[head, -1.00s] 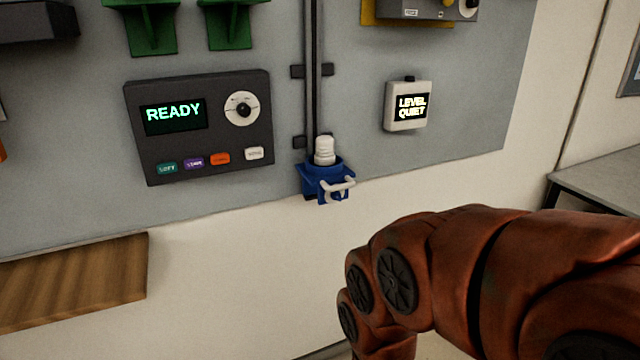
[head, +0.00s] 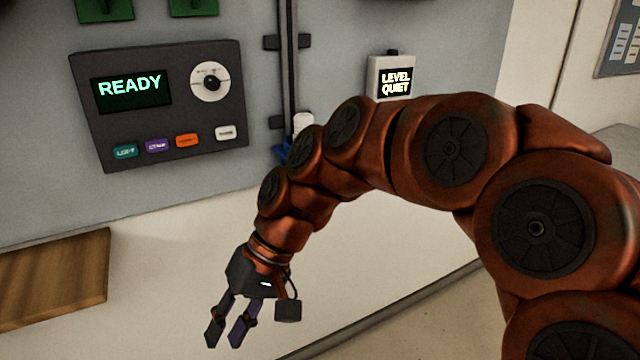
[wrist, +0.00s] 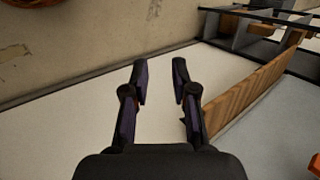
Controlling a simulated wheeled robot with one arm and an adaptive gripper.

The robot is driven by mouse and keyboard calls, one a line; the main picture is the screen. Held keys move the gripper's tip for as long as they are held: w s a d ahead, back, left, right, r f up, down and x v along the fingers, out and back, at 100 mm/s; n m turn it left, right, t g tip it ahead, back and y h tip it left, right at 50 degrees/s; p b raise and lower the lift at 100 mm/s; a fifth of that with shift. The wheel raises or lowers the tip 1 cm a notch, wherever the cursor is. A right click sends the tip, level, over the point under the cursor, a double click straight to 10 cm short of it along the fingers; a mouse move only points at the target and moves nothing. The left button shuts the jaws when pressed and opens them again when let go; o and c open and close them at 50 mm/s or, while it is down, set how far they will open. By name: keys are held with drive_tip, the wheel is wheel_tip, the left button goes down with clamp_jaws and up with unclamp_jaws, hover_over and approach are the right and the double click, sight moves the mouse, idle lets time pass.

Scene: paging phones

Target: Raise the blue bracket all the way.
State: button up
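The blue bracket (head: 281,153) sits at the low end of a dark vertical rail (head: 288,60) on the grey wall panel. My arm hides most of it; only a blue edge and the top of the white piece (head: 303,122) it holds show. Its pale handle is hidden now. My gripper (head: 224,336) hangs below and left of the bracket, pointing down, apart from it. In the wrist view my gripper (wrist: 160,67) has its two fingers spread with nothing between them. The bracket does not show in the wrist view.
A dark console (head: 160,105) reading READY is left of the rail. A small box (head: 391,78) reading LEVEL QUIET is to its right. A wooden shelf (head: 55,275) juts out at lower left and also shows in the wrist view (wrist: 255,90). The wall below the panel is bare.

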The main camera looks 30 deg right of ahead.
drive_tip(key=w+d+r+m+t+y+b, duration=0.1)
drive_tip(key=w+d+r+t+y+b, duration=0.15)
drive_tip(key=w+d, duration=0.35)
drive_tip(key=w+d+r+m+t+y+b, duration=0.2)
drive_tip(key=w+d+t+y+b, duration=0.15)
drive_tip(key=w, duration=0.45)
drive_tip(key=w+d+r+m+t+b, duration=0.1)
drive_tip(key=w+d+m+t+b, duration=0.15)
drive_tip(key=d, duration=0.65)
drive_tip(key=w+d+m+t+b, duration=0.1)
drive_tip(key=d+t, duration=0.3)
drive_tip(key=d, duration=0.5)
drive_tip(key=w+d+r+m+t+b, duration=0.1)
drive_tip(key=d+t, duration=0.2)
drive_tip(key=d, duration=0.6)
drive_tip(key=shift+g, duration=0.25)
drive_tip(key=x, duration=0.7)
drive_tip(key=shift+w+d+f, duration=0.1)
drive_tip(key=shift+f, duration=0.1)
clamp_jaws()
